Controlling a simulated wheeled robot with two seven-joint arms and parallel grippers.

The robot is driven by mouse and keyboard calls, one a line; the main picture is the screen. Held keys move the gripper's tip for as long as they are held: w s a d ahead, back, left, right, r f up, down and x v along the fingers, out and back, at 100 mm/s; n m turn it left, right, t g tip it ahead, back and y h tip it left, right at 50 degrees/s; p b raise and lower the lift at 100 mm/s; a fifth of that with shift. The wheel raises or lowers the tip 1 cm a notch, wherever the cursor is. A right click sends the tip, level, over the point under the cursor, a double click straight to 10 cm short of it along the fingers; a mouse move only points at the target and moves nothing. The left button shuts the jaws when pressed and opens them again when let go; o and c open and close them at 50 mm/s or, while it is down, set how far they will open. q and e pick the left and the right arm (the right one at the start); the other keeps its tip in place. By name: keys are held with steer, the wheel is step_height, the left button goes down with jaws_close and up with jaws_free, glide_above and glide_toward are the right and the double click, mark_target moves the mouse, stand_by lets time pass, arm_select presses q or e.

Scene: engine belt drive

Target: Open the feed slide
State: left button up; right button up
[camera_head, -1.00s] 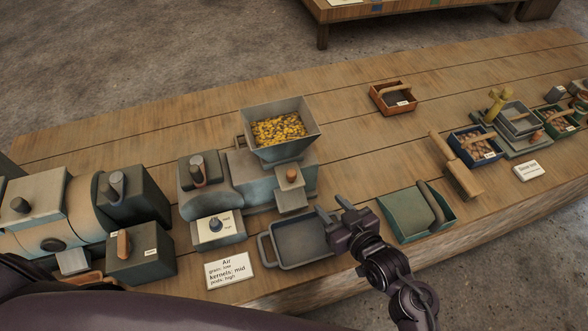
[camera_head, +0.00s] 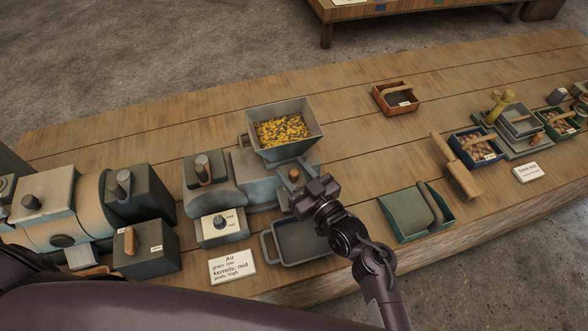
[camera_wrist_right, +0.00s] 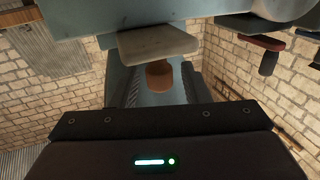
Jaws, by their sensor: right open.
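The feed machine (camera_head: 230,170) has a hopper (camera_head: 290,148) full of yellow kernels on top. Its feed slide is a small grey block with an orange-brown knob (camera_head: 293,174) below the hopper's front. My right gripper (camera_head: 303,190) is at the slide and partly covers it in the head view. In the right wrist view the knob (camera_wrist_right: 159,74) shows ahead, in the gap between the two ridged finger pads, with a grey slab (camera_wrist_right: 155,42) close above it. The right gripper is open; whether it touches the knob cannot be told. My left gripper is out of view.
A grey tray (camera_head: 268,247) lies below the slide, partly under my right arm. A dial box (camera_head: 220,226) and a white card (camera_head: 231,267) stand left of it. A green bin (camera_head: 405,215) is to the right. Bare table lies behind the bin.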

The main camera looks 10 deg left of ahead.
mark_target(292, 177)
jaws_close()
stand_by(0.3)
steer(key=s+p, duration=0.1)
steer(key=s+d, duration=0.1)
steer(key=shift+s+d+p, duration=0.25)
steer(key=shift+s+p, duration=0.1)
steer(key=shift+p, duration=0.05)
steer(key=shift+s+d, duration=0.15)
steer(key=shift+s, duration=0.05)
steer(key=shift+w, duration=0.1)
jaws_free()
